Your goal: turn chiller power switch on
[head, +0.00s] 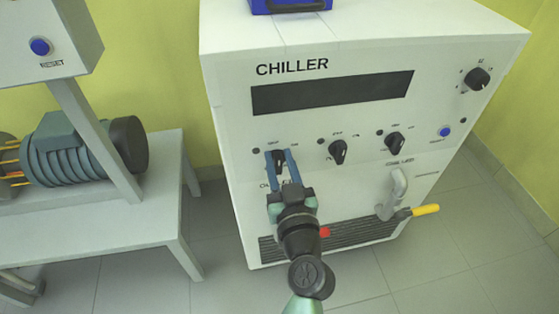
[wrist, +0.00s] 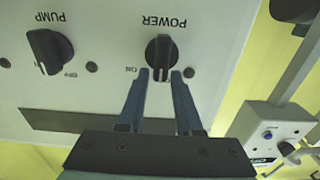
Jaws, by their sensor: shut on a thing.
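The chiller (head: 300,115) is a white cabinet with a dark display across its front. Its black power knob (head: 279,158) is the leftmost of the row below the display. In the wrist view the panel appears upside down, with the knob (wrist: 159,60) under the word POWER and an ON label at its lower left. The knob's grip bar stands roughly upright in that view. My gripper (head: 280,156) is at the knob, its two blue fingers (wrist: 160,74) on either side of the bar, shut on it. The OFF label is hidden by a finger.
The pump knob (head: 338,151) and another black knob (head: 395,143) sit to the right. A pipe with a yellow-handled valve (head: 425,210) sticks out at lower right. A table (head: 150,205) with a motor (head: 85,150) stands at left.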

